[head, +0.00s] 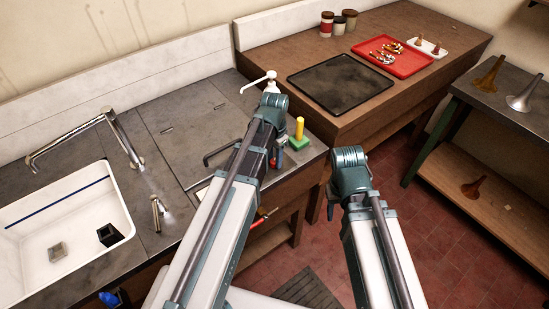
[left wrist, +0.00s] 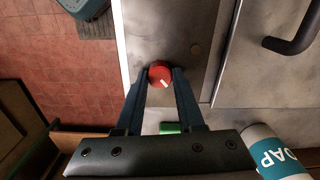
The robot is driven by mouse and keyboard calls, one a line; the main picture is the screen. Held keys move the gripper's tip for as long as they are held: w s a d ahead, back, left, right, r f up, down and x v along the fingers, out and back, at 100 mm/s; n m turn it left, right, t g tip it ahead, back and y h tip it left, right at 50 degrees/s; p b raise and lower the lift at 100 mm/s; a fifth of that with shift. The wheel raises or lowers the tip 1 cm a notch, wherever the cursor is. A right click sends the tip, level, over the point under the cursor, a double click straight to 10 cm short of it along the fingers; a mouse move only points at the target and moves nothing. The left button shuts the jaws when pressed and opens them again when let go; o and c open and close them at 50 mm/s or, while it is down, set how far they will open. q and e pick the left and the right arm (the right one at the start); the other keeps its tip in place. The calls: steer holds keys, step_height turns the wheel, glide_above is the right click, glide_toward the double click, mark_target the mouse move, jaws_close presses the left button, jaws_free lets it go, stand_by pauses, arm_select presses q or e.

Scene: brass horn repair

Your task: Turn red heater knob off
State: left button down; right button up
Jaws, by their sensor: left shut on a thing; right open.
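The red heater knob (left wrist: 158,70) shows in the left wrist view as a round red cap with a white pointer mark toward the lower right. It sits on a grey metal panel (left wrist: 165,25). My left gripper (left wrist: 160,76) has its two dark fingers on either side of the knob and is shut on it. In the head view my left arm hides the knob, and the left gripper (head: 262,160) is mostly behind its own wrist. My right gripper (head: 333,200) hangs over the red tiled floor, away from the knob; it is open and holds nothing visible.
A soap bottle (left wrist: 272,150) and a dark bar handle (left wrist: 296,32) are close to my left gripper. A yellow-topped green object (head: 299,134) stands on the counter's right end. A sink (head: 60,235) is left; a red tray (head: 392,58) lies at the back.

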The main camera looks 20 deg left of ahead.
mark_target(274, 160)
arm_select(q)
steer(key=n, duration=0.5)
steer(key=shift+n, duration=2.5)
steer(key=c, duration=0.5)
jaws_free()
steer(key=shift+r, duration=0.15)
step_height(274, 160, up, 14)
steer(key=p, duration=1.4)
steer(key=shift+f, duration=0.25)
